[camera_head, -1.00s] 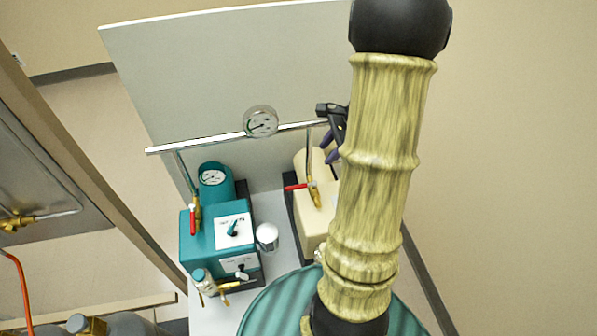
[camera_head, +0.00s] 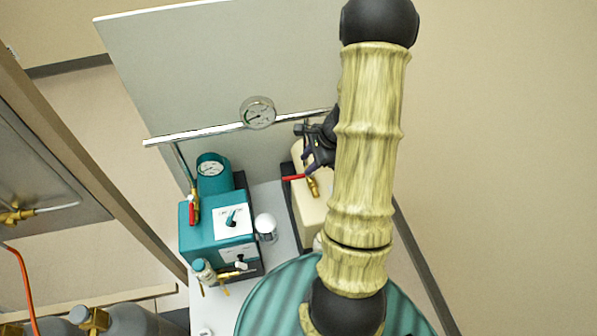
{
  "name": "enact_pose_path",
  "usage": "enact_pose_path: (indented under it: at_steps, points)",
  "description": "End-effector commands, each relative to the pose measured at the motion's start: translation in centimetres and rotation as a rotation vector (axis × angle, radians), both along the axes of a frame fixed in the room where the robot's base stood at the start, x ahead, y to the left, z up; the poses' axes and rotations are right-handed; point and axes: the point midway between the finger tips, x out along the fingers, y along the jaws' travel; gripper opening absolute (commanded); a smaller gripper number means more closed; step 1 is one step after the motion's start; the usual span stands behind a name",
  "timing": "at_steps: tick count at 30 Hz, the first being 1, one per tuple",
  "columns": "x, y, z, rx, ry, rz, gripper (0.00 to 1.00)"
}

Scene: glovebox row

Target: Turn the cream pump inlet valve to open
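The cream pump (camera_head: 312,208) stands on the right of the white bench, partly hidden behind my arm. Its inlet valve is a brass body (camera_head: 313,187) on a vertical pipe, with a red lever handle (camera_head: 292,178) pointing left, crosswise to the pipe. My gripper (camera_head: 309,163), dark with purplish fingers, is just above the valve and close to the red handle, in front of the pipe. I see no clear contact with the handle. The fingers are small and overlap, so their opening is unclear.
A teal pump (camera_head: 215,240) with its own red-handled valve (camera_head: 193,213) stands left. A white-capped jar (camera_head: 265,224) sits between the pumps. A metal manifold pipe (camera_head: 200,133) with a round gauge (camera_head: 257,113) runs above, before a grey panel (camera_head: 200,70).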

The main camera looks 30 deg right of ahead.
Motion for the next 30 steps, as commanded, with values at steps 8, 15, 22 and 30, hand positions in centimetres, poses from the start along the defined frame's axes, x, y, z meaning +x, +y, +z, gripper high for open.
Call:
enact_pose_path:
  at_steps: [8, 15, 22, 30]
  points:
    - [1.2, 1.6, -4.3, 0.004, 0.003, -0.001, 0.35]
    - [1.9, 2.2, -6.3, 0.001, 0.002, -0.001, 0.35]
    - [1.9, 2.2, -6.4, 0.0, 0.0, 0.0, 0.35]
    - [2.0, 2.2, -6.3, 0.0, 0.0, 0.0, 0.0]
